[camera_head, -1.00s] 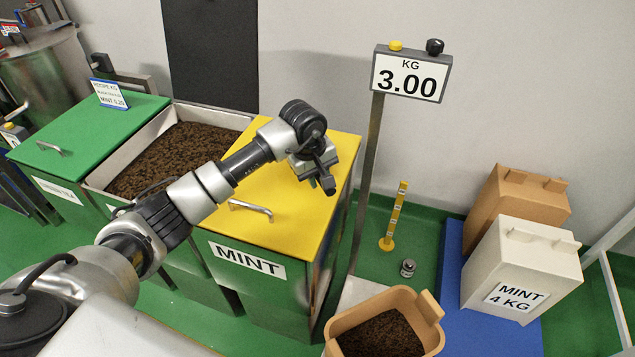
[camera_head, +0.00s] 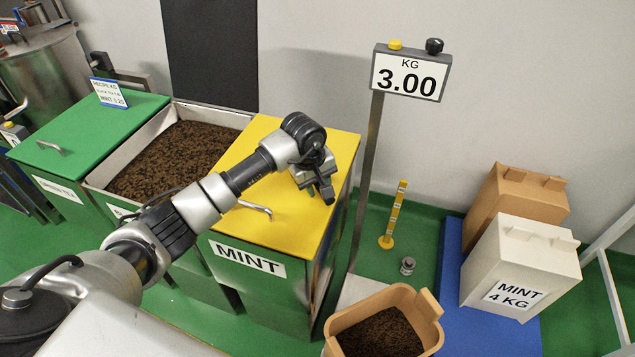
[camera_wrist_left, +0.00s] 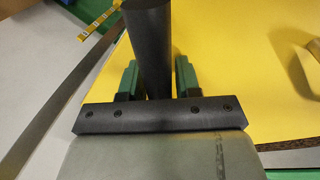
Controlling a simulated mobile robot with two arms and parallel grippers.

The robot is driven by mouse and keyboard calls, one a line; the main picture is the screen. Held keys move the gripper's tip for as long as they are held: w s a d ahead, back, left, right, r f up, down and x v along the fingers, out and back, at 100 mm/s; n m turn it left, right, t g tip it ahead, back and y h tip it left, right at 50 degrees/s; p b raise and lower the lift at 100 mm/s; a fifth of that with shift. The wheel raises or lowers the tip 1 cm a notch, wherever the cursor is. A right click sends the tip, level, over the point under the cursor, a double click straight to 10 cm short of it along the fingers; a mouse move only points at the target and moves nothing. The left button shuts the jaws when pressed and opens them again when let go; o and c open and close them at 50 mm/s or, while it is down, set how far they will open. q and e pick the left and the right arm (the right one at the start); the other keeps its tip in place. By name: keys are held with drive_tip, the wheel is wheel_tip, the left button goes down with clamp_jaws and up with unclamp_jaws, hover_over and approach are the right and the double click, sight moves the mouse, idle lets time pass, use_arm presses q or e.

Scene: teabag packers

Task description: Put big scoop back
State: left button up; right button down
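My left gripper (camera_head: 325,185) is over the yellow lid (camera_head: 240,208) of the mint bin, towards its right side. In the left wrist view, a thick dark cylinder (camera_wrist_left: 148,45) stands between the green finger pads of my left gripper (camera_wrist_left: 158,80) and fills nearly all the gap. It looks like the handle of the big scoop. My right gripper is not in view.
An open bin (camera_head: 102,172) of dark tea is left of the lid. The scale display (camera_head: 411,73) reads 3.00 on a post (camera_head: 367,190). A tan tub (camera_head: 432,318) of tea stands below it. White (camera_head: 522,262) and brown (camera_head: 515,200) boxes are at right.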

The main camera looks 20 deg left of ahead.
use_arm(q)
drive_tip(key=b+v, duration=0.1)
drive_tip(key=v, duration=1.1)
